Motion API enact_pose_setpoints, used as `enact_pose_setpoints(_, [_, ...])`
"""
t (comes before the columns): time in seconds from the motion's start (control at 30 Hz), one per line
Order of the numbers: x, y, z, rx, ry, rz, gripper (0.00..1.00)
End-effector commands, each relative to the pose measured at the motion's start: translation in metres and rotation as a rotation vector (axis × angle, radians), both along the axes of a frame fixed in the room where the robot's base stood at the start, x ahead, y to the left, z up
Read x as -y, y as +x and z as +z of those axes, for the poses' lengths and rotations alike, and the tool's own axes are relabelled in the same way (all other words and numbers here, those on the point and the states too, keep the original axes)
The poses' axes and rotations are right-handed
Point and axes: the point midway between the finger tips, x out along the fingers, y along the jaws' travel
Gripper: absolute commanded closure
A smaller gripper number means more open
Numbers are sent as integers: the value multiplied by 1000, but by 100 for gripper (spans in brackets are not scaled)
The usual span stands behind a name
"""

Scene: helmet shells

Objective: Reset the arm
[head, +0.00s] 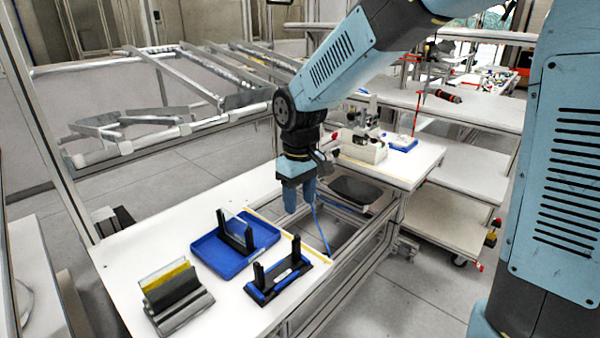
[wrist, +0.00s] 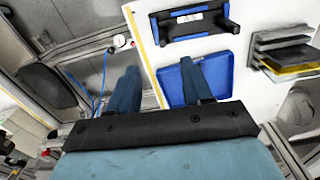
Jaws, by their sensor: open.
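My gripper (head: 299,199) hangs pointing down over the right edge of the white table (head: 130,245) in the head view. In the wrist view its two blue fingers (wrist: 158,85) are spread apart with nothing between them. My blue-grey arm reaches in from the upper right. The gripper is apart from the objects on the table.
A blue tray (head: 215,262) with a black holder (head: 236,237) stands on the table. A black-and-blue stand (head: 278,280) is in front of it. A grey rack with plates (head: 175,295) is at the left. Right of the table is a metal frame (head: 345,235).

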Motion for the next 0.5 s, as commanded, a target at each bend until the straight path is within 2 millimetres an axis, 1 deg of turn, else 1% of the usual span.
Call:
enact_pose_setpoints(0.07, [13, -1, 11, 25, 2, -33, 50])
enact_pose_setpoints(0.27, [63, -11, 45, 105, 10, -159, 50])
enact_pose_setpoints(0.5, [121, -35, 80, 201, 34, -320, 50])
